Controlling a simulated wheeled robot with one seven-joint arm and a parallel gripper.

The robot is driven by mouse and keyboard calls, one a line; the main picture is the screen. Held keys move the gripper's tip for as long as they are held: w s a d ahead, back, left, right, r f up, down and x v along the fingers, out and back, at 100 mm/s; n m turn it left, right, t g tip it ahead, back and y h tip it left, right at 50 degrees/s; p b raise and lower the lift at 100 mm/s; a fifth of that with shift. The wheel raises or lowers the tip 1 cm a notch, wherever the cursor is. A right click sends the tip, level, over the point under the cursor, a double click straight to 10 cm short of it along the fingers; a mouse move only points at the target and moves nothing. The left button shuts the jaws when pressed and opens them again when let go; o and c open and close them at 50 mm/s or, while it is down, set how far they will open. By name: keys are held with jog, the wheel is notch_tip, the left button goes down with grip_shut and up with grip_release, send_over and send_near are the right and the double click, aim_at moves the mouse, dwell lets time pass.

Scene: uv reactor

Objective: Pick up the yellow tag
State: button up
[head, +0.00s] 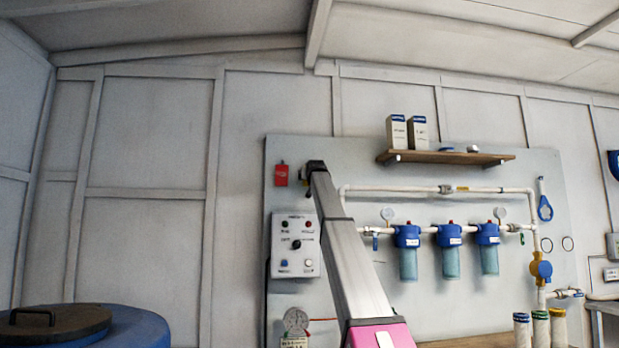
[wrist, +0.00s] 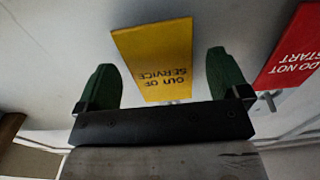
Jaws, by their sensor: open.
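The yellow tag (wrist: 152,42) hangs on the pale panel in the wrist view. It is a flat rectangle reading "OUT OF SERVICE", upside down in this picture. My gripper (wrist: 162,62) is open, with one dark green finger on either side of the tag's lower part in the picture. I cannot tell whether the fingers reach past the tag's face or stop short of it. Neither finger visibly touches it. In the head view my gripper (head: 316,166) is at the upper left of the panel, and the yellow tag is not visible there.
A red tag (wrist: 292,50) reading "DO NOT START" hangs close to the right finger; it also shows in the head view (head: 281,175). A control box (head: 295,245), blue filters (head: 448,236) and a shelf (head: 445,157) are on the panel (head: 350,160). A blue barrel (head: 135,328) stands lower left.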

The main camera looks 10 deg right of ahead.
jog(key=shift+w, duration=0.85)
jog(key=c, duration=1)
jog(key=shift+r, duration=0.1)
jog(key=shift+r, duration=0.25)
jog(key=s, duration=1.8)
